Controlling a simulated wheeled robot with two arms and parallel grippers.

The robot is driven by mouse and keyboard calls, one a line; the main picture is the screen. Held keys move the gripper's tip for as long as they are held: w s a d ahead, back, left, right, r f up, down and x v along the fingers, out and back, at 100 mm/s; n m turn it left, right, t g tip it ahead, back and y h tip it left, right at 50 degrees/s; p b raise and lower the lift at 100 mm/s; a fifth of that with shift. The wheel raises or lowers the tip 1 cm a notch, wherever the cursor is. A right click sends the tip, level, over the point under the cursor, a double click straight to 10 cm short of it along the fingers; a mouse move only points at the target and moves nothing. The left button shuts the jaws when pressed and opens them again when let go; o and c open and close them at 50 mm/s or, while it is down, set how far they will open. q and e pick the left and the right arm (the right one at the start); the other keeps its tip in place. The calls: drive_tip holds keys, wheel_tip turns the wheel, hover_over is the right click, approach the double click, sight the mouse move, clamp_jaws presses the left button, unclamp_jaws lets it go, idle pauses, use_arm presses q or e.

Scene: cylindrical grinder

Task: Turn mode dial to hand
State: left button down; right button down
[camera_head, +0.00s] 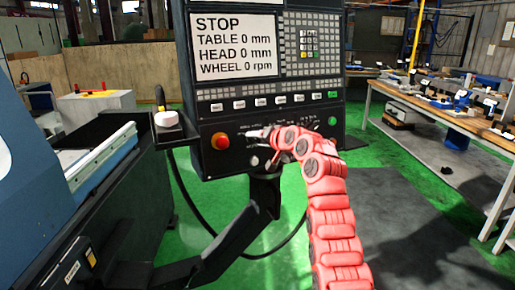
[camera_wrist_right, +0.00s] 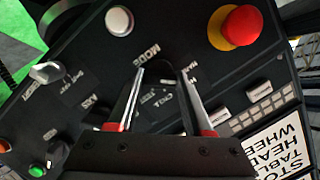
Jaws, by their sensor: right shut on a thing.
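The mode dial (camera_wrist_right: 160,78) is on the black control panel (camera_head: 190,146), under the printed word MODE in the right wrist view. It is dark and mostly hidden between the fingers, so I cannot read its setting. My right gripper (camera_wrist_right: 164,72) points at the panel with one finger on each side of the dial, shut on it. In the head view my right gripper (camera_head: 262,135) is at the lower part of the panel, right of the red stop button. The small labels around the dial are too blurred to read surely. My left gripper is not in view.
The red emergency stop button (camera_head: 220,141) and a white button (camera_wrist_right: 119,21) are close to the gripper. A white-handled knob (camera_wrist_right: 47,71) is farther left. The screen (camera_head: 235,47) reads STOP with zero values. A workbench (camera_head: 440,105) stands at right.

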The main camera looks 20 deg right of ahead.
drive_tip(key=shift+a+f+n+b, duration=0.1)
drive_tip(key=shift+n+b, duration=0.55)
drive_tip(key=shift+n, duration=0.35)
drive_tip(key=shift+c, duration=1.6)
unclamp_jaws()
drive_tip(key=shift+s, duration=0.1)
drive_tip(key=shift+s+d+r+h, duration=0.25)
drive_tip(key=shift+s+r+h, duration=0.1)
drive_tip(key=shift+s, duration=0.15)
drive_tip(key=b+v, duration=0.2)
drive_tip(key=v, duration=1.4)
